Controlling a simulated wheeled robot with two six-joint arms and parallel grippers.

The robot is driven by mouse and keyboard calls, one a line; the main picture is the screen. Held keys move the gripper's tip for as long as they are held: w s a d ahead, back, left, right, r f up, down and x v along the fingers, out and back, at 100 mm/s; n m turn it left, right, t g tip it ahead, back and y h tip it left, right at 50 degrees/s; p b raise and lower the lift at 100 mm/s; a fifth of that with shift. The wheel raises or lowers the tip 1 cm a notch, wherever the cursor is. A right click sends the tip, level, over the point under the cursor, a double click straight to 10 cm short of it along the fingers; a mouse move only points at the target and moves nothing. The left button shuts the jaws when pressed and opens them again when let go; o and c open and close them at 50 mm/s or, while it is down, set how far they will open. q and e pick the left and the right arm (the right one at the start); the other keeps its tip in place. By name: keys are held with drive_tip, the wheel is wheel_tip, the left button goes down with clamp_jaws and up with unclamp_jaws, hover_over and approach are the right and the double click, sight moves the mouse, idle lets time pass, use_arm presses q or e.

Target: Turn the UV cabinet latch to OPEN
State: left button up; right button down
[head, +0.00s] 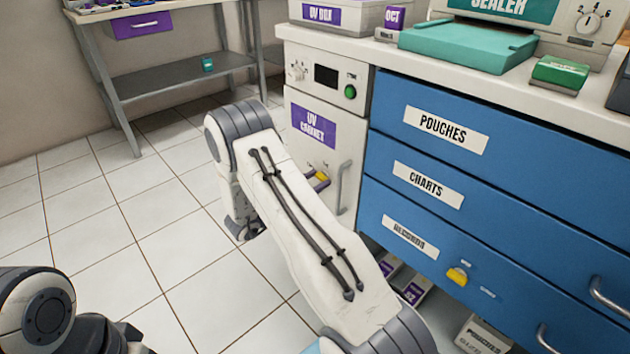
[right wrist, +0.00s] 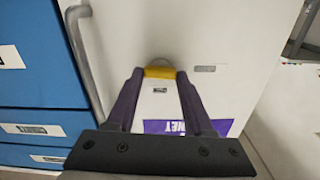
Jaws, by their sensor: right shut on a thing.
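The white UV cabinet (head: 320,130) stands left of the blue drawers in the head view, with a purple label on its door. Its yellow latch (head: 322,175) is low on the door, beside the bar handle. My right gripper (right wrist: 160,75) is shut on the latch (right wrist: 160,71) in the right wrist view, one dark finger at each side. In the head view my right forearm hides most of that gripper. A small grey marking (right wrist: 205,69) shows beside the latch, too blurred to read. My left gripper is out of view.
The door's bar handle (head: 343,187) is close beside the latch. Blue drawers (head: 480,130) stand to the right, with a yellow knob (head: 457,276) on the lowest. A grey shelf table (head: 180,75) is at the back left. The tiled floor at left is clear.

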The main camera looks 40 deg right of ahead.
drive_tip(key=m, duration=0.8)
drive_tip(key=shift+s+f+m, duration=0.1)
drive_tip(key=shift+f+m, duration=0.05)
drive_tip(key=shift+m, duration=0.25)
drive_tip(key=m+b, duration=0.1)
drive_tip(key=m, duration=0.2)
drive_tip(key=shift+f+b, duration=0.1)
drive_tip(key=shift+b, duration=0.25)
drive_tip(key=m+b, duration=0.2)
drive_tip(key=m, duration=0.3)
drive_tip(key=shift+c, duration=1.4)
unclamp_jaws()
